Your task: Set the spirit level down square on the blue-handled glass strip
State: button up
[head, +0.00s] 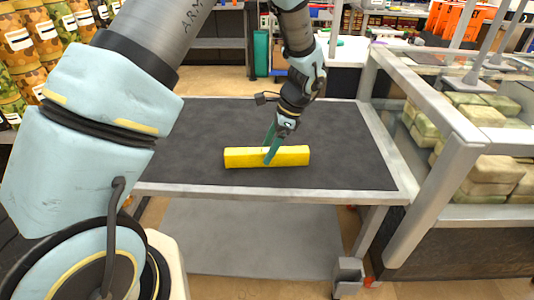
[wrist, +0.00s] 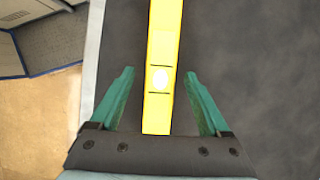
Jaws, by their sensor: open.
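The yellow spirit level (head: 290,156) lies on the dark top of a cart, lengthwise across the picture in the head view. In the wrist view the level (wrist: 163,50) runs up between the fingers, with a pale vial spot and two dark lines on it. My gripper (head: 268,155) is open, with one green finger in front of the level and the other behind it. In the wrist view my gripper (wrist: 160,82) shows a gap on both sides of the level. I see no blue-handled glass strip in either view.
The cart top (head: 350,165) has a light metal rim and is otherwise clear. A glass-sided case (head: 450,130) with stacked pale blocks stands close at the right. Shelves of patterned cans (head: 30,40) stand at the left.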

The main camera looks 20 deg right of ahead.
jog(key=shift+w+a+f, duration=0.1)
jog(key=shift+a+f, duration=0.15)
jog(key=shift+f, duration=0.4)
grip_shut()
